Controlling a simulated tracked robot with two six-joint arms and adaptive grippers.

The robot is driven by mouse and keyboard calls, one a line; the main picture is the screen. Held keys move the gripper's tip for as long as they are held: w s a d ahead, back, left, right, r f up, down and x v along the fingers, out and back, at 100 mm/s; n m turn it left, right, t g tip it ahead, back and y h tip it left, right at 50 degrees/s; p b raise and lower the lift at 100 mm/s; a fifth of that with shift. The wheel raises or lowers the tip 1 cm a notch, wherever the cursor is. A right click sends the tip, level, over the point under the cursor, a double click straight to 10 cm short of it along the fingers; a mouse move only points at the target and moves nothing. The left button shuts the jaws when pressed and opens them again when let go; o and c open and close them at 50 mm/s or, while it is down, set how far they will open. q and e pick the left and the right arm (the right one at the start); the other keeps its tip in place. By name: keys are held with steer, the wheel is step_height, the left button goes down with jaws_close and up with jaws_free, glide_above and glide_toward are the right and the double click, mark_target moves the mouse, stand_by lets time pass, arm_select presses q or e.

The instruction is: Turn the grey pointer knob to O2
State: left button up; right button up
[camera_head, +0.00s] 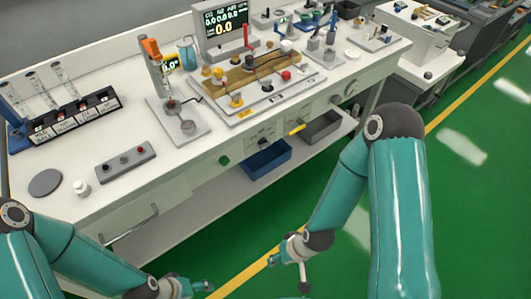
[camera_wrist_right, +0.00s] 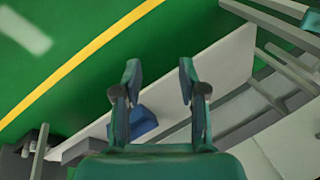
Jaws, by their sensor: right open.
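The front panel of the white bench carries a round grey dial (camera_head: 351,87) at its right end and a small dark knob (camera_head: 263,142) near its middle. Both are too small to read a pointer direction or an O2 label, and I cannot tell which is the pointer knob. My right gripper (camera_head: 290,262) hangs low in front of the bench, well away from the panel. In the right wrist view its two fingers (camera_wrist_right: 159,80) are apart with nothing between them. My left gripper (camera_head: 195,287) is at the bottom edge, partly cut off; its jaw state is unclear.
A yellow lever (camera_head: 297,128) and a green button (camera_head: 224,160) are on the panel. A blue bin (camera_head: 266,160) and a grey bin (camera_head: 322,127) stand on the lower shelf. A display (camera_head: 225,27) and several fittings crowd the benchtop. Green floor is clear in front.

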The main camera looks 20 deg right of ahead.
mark_target(264, 144)
steer(key=w+d+f+n+t+h+b, duration=0.1)
steer(key=w+f+n+t+b, duration=0.35)
steer(key=w+b, duration=0.75)
steer(key=w+d+r+n+t+h+b, duration=0.15)
steer(key=w+r+n+t+b, duration=0.6)
steer(key=b, duration=1.25)
step_height(264, 144, up, 4)
steer(key=s+d+n+t+h+b, duration=0.2)
steer(key=s+n+t+h+b, duration=0.15)
steer(key=t+b, duration=0.45)
steer(key=w+d+r+g+p, duration=0.1)
steer(key=w+g+p, duration=0.1)
steer(key=w+p, duration=0.9)
steer(key=w, duration=0.6)
steer(key=shift+d+r+y, duration=0.25)
steer(key=shift+r+y, duration=0.05)
steer(key=shift+y, duration=0.1)
steer(key=shift+w, duration=0.1)
steer(key=shift+r, duration=0.1)
jaws_close()
